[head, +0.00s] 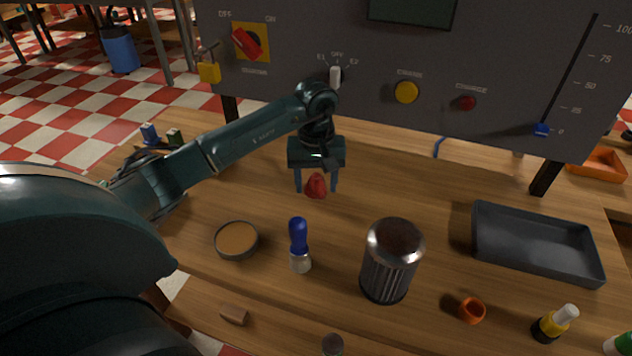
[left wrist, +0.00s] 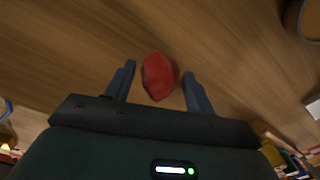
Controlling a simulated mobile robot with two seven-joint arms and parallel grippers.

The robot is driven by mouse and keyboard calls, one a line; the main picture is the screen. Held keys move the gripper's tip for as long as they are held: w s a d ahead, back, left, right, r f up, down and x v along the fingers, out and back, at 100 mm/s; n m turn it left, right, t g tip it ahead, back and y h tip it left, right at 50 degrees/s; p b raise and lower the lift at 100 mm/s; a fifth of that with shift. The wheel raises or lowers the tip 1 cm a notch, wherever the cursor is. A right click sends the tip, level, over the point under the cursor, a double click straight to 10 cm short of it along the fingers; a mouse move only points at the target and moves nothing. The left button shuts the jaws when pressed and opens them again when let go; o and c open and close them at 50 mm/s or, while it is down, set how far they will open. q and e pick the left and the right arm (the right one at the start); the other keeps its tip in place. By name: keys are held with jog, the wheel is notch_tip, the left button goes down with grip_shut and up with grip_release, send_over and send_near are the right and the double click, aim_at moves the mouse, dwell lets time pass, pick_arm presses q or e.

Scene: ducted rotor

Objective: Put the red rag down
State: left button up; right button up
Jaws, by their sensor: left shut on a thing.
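The red rag (head: 316,186) is a small crumpled red bundle between the fingers of my left gripper (head: 316,183). I cannot tell whether the rag touches the table. My right gripper is not in view.
A dark tray (head: 482,238) lies at the right. A grey control panel (head: 300,75) rises behind. Bare wood lies right of the gripper.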

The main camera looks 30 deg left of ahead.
pick_arm(q)
jog(key=shift+f, duration=0.45)
jog(key=shift+f, duration=0.2)
jog(key=o, duration=0.9)
jog(key=shift+r, duration=0.1)
